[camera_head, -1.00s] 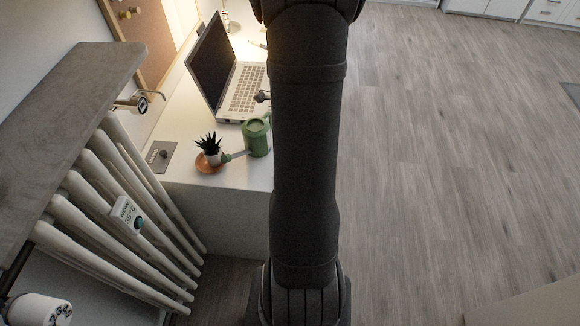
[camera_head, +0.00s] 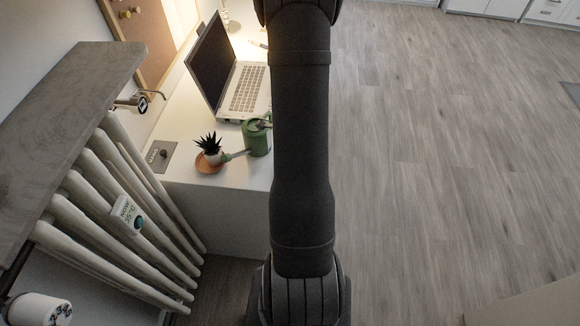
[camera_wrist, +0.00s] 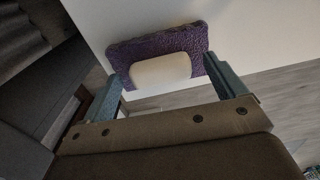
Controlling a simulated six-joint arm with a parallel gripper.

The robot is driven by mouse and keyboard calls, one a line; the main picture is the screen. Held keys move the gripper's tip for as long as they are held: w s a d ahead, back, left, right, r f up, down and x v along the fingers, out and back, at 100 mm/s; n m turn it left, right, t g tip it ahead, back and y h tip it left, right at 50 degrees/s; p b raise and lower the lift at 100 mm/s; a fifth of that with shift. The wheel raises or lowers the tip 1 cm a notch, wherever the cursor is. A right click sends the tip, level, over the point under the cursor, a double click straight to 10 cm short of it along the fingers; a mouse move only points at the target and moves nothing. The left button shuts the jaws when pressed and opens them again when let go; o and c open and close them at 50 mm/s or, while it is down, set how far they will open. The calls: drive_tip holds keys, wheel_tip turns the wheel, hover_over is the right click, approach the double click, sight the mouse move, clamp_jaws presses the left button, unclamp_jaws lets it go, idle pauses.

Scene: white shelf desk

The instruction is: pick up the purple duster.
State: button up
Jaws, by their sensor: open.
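The purple duster (camera_wrist: 143,46) shows in the wrist view, a textured purple block with a smooth off-white piece (camera_wrist: 160,71) on its near side. It is on or against a white surface. My gripper (camera_wrist: 163,66) is open, with one finger by the left end of the duster and the other by its right end. I cannot tell whether the fingers touch it. In the head view my arm covers the middle, and I do not see the duster there.
The white desk (camera_head: 240,182) holds an open laptop (camera_head: 243,90), a green watering can (camera_head: 255,141) and a small potted plant (camera_head: 210,148) on an orange saucer. A white radiator (camera_head: 120,230) under a grey shelf (camera_head: 75,110) stands at left. Wood floor is clear at right.

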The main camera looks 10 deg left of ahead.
drive_tip(key=c, duration=1.1)
drive_tip(key=shift+r, duration=0.45)
wheel_tip(320, 180, up, 3)
drive_tip(key=shift+r, duration=0.2)
drive_tip(key=s+d+r, duration=0.1)
drive_tip(key=d+r, duration=0.1)
drive_tip(key=d, duration=0.1)
drive_tip(key=s+d+r, duration=0.2)
drive_tip(key=d, duration=0.2)
drive_tip(key=s+d+r, duration=0.1)
drive_tip(key=d+r, duration=0.1)
drive_tip(key=d, duration=0.1)
drive_tip(key=shift+s+d+r, duration=0.2)
drive_tip(key=shift+d+r, duration=0.15)
drive_tip(key=shift+d, duration=0.05)
